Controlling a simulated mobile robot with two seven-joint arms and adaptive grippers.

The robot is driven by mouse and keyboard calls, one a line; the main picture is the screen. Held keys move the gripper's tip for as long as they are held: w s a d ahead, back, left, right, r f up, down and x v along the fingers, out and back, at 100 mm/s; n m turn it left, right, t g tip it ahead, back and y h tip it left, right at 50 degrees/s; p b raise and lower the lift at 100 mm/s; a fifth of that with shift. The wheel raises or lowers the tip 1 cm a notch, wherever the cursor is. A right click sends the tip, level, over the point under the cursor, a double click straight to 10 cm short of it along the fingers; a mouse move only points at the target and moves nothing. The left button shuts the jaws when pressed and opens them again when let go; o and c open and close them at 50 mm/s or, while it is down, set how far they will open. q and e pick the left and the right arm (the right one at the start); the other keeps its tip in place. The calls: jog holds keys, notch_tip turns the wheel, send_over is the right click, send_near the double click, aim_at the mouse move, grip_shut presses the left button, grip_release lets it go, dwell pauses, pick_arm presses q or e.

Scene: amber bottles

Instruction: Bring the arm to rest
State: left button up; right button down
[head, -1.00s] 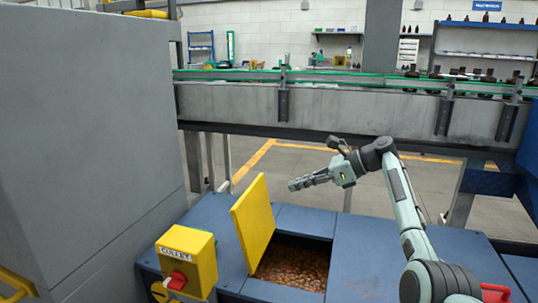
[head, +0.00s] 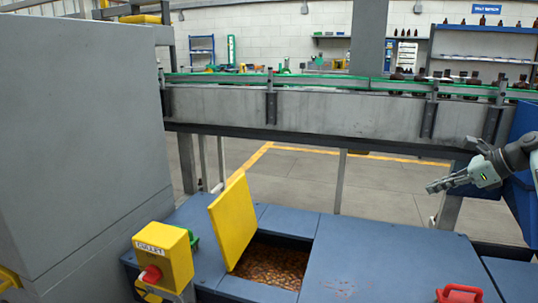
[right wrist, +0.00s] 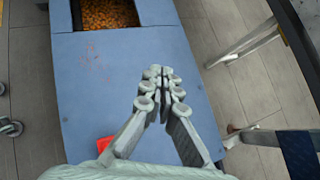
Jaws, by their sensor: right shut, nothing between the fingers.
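My right gripper (head: 438,186) is at the right side of the head view, in the air in front of the conveyor and above the blue cabinet (head: 370,255). In the right wrist view its fingers (right wrist: 160,90) are together, with nothing between them, over the blue top. Most of my right arm is outside the head view. My left gripper does not show.
A yellow hatch lid (head: 233,220) stands open beside a hole full of brown bits (head: 272,265). A yellow box with a red knob (head: 162,255) stands at its left. A red handle (head: 460,294) is at the front right. The conveyor (head: 300,105) carrying dark bottles runs across behind.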

jog(key=s+d+r+m+h, duration=0.1)
jog(key=s+d+r+h, duration=0.1)
jog(key=s+d, duration=0.5)
jog(key=s+d+r+m+t+h, duration=0.1)
jog(key=s+d+r, duration=0.1)
jog(key=d, duration=0.8)
jog(key=s+d+r+m+h, duration=0.1)
jog(key=s+d+r+h, duration=0.1)
jog(key=s+d, duration=0.5)
jog(key=s+d+f+n+g+h, duration=0.1)
jog(key=s+f+n+g+h, duration=0.25)
jog(key=f+n, duration=0.5)
jog(key=s+d+f+n+g+h, duration=0.2)
jog(key=f+n+h, duration=0.3)
jog(key=f, duration=0.6)
jog(key=s+a+f+n+t, duration=0.2)
jog(key=s+a+f+n, duration=1.45)
jog(key=n, duration=0.65)
jog(key=s+a+f+m+y, duration=0.1)
jog(key=a+f, duration=0.3)
jog(key=a, duration=0.5)
jog(key=s+a+f+m+g+y, duration=0.1)
jog(key=a+f, duration=0.4)
jog(key=a, duration=0.5)
jog(key=s+a+f+m+g+y, duration=0.1)
jog(key=s+a+f+m+y, duration=0.2)
jog(key=a, duration=0.6)
jog(key=shift+s+a+f+m+y, duration=0.25)
jog(key=shift+f+m+y, duration=0.2)
jog(key=shift+f, duration=0.5)
